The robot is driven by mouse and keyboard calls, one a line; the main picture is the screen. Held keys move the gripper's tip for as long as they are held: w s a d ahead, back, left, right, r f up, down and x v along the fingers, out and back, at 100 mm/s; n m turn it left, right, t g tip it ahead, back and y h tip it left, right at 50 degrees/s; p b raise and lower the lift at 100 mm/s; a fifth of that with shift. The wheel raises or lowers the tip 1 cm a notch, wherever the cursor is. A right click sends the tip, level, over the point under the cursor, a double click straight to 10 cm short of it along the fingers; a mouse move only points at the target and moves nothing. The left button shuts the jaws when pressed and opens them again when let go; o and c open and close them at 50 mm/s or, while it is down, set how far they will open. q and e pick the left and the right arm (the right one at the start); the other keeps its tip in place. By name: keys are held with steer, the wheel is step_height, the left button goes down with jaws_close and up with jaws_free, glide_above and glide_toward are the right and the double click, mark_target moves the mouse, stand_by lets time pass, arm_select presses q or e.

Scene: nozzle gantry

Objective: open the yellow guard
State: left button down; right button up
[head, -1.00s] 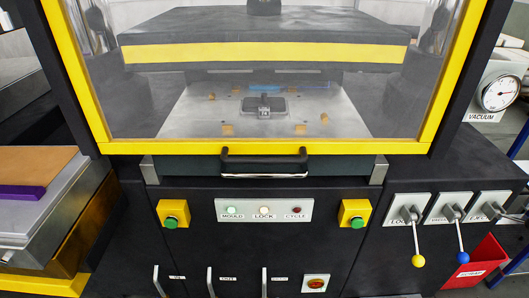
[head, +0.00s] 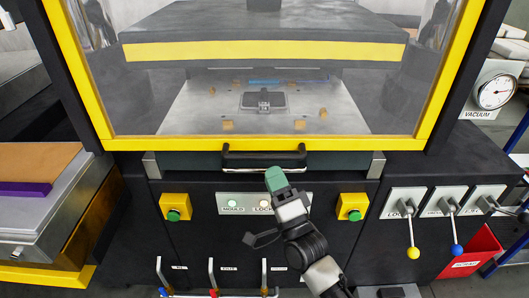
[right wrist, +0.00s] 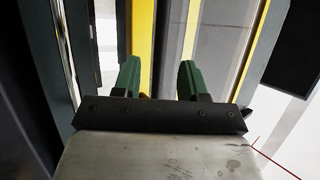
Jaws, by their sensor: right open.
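The yellow guard (head: 200,144) is a clear panel in a yellow frame, down over the front of the press. Its black bar handle (head: 245,157) sits on the lower edge. My right gripper (head: 286,178), with green fingers, is just below and in front of the handle's right part and overlaps it in the head view. In the right wrist view the two green fingers (right wrist: 159,75) stand apart, with the guard's yellow strip (right wrist: 143,35) and a dark bar beyond them. I cannot tell whether they touch the handle. My left gripper is not in view.
Behind the panel is a plate with a dark mould piece (head: 263,101). Green buttons (head: 174,215) flank the label panel below. Levers with yellow (head: 413,253) and blue knobs, a vacuum gauge (head: 494,92) and a red bin (head: 473,255) are at right. A tray cart (head: 30,222) is at left.

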mark_target(264, 156)
steer(key=p+x, duration=0.1)
steer(key=x, duration=0.4)
steer(key=shift+w+a+r, duration=0.15)
steer(key=shift+w, duration=0.2)
jaws_close()
